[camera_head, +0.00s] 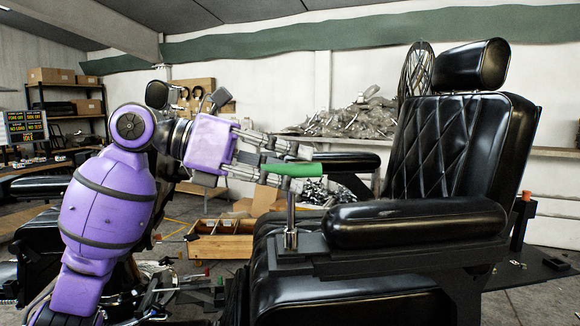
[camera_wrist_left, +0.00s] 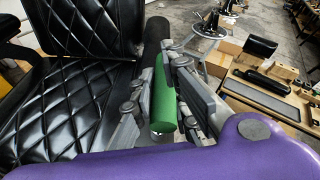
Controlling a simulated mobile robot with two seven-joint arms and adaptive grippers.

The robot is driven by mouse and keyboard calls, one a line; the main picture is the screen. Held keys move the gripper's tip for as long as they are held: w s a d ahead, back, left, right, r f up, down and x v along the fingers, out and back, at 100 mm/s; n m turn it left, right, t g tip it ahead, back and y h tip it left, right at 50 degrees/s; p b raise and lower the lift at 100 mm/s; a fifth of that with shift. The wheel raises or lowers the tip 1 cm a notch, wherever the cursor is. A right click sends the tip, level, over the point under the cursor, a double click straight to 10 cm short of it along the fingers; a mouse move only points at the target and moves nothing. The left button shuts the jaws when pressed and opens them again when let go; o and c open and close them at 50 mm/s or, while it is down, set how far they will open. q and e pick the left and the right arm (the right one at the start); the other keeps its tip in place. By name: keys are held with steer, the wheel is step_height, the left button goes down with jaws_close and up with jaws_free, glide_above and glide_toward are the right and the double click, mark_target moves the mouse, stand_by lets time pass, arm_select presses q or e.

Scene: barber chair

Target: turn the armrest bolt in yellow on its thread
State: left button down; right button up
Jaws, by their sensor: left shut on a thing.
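My left gripper (camera_head: 284,170) is shut on a tool with a green handle (camera_head: 306,169), held roughly level in front of the barber chair. The green handle (camera_wrist_left: 163,105) also shows between the fingers (camera_wrist_left: 165,100) in the left wrist view. A chrome upright shaft (camera_head: 291,218) stands below the fingers, on the black bracket (camera_head: 318,262) at the front of the near armrest (camera_head: 415,222). The fingers hide whether the shaft joins the handle. No yellow bolt shows; the spot at the shaft's foot is too small to make out. My right gripper is not in view.
The black barber chair (camera_head: 465,140) fills the right side, its far armrest (camera_head: 330,161) behind the tool. A shelf with grey bags (camera_head: 345,115) runs along the wall. Air above the near armrest is clear.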

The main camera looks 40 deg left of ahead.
arm_select(q)
steer(key=shift+f, duration=0.1)
stand_by(0.3)
steer(key=shift+f+n+t+y+b, duration=0.1)
steer(key=shift+n+t+y+b, duration=0.2)
steer(key=shift+n+t+y, duration=0.6)
steer(key=n+y, duration=0.1)
steer(key=n+t+y, duration=0.1)
steer(key=y, duration=0.1)
steer(key=shift+s+r+n, duration=0.15)
steer(key=shift+r+n, duration=0.05)
steer(key=shift+n, duration=0.2)
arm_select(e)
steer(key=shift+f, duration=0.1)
arm_select(q)
steer(key=n+t+y+p, duration=0.1)
steer(key=n+y, duration=0.1)
steer(key=y, duration=0.1)
steer(key=shift+s+d+r, duration=0.1)
steer(key=shift+n+y+p, duration=0.7)
steer(key=shift+n+y, duration=0.6)
steer(key=shift+y, duration=0.1)
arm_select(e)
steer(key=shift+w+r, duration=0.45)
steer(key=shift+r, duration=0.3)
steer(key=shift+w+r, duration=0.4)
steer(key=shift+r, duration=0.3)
